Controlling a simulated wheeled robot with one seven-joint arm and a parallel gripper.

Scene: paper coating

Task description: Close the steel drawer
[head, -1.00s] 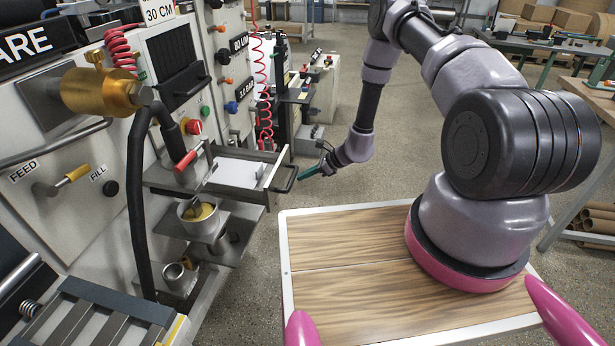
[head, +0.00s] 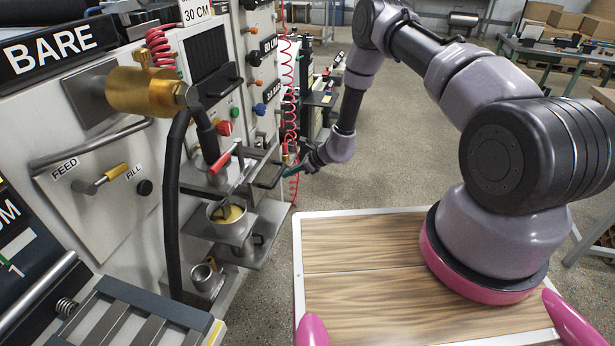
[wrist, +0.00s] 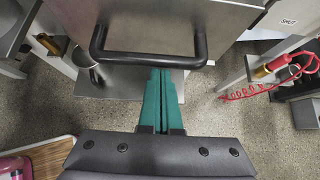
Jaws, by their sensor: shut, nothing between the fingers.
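The steel drawer (head: 262,163) is at the middle left of the head view, in the machine's face. Only a short part of it shows beyond the machine, and its inside is largely hidden. In the wrist view its plain steel (wrist: 190,14) fills the top, with a black bar handle (wrist: 150,59) along its near edge. My gripper (head: 294,169) is in front of the drawer at the handle. In the wrist view its teal fingers (wrist: 161,72) are together and empty, with tips at the middle of the handle bar. I cannot tell whether they touch it.
A steel pot (head: 228,222) with yellow contents stands on a shelf below the drawer. A black hose (head: 172,200) hangs at the left. Red coiled hoses (head: 289,95) hang beyond the drawer. The floor (head: 400,160) right of my gripper is clear.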

